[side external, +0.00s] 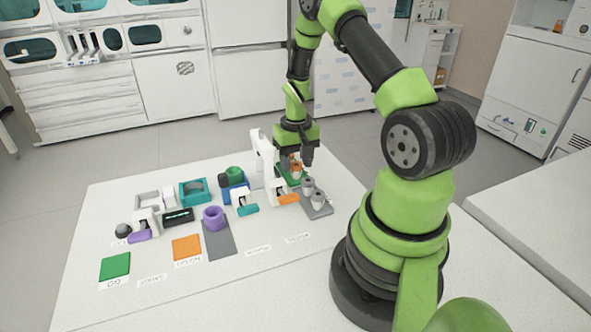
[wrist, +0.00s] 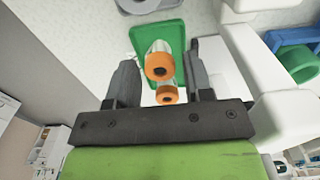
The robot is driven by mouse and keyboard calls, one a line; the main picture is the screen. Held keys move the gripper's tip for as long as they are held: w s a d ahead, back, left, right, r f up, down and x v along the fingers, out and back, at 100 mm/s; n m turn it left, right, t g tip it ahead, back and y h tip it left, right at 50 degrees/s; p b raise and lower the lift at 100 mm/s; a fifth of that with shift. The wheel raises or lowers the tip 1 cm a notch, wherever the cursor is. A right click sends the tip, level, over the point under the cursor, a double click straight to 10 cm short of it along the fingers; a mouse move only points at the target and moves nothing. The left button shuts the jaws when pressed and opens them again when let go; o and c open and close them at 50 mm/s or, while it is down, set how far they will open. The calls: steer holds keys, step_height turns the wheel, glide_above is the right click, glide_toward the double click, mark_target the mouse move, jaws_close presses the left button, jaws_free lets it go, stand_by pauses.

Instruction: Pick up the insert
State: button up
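Two pale cylindrical inserts with orange ends stand in a small green tray (wrist: 172,35). In the wrist view, the nearer-to-centre insert (wrist: 159,66) lies between my finger pads, with a gap on each side. The second insert (wrist: 167,94) is just below it in the picture, close to the palm bar. My gripper (wrist: 161,62) is open and empty. In the side external view, my gripper (side external: 298,157) points down over the green tray, and an orange insert end (side external: 295,165) shows beside the fingers. The exact fingertip height is hard to tell.
A grey holder (side external: 318,209) with grey cylinders stands just in front of the tray. A white fixture (side external: 261,158) stands close on the left. A blue and green part (side external: 232,177), a purple ring (side external: 214,218) and coloured pads lie further left.

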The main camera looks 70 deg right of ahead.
mark_target(296, 164)
steer(key=c, duration=0.6)
steer(key=shift+o, duration=0.2)
steer(key=shift+r, duration=2.75)
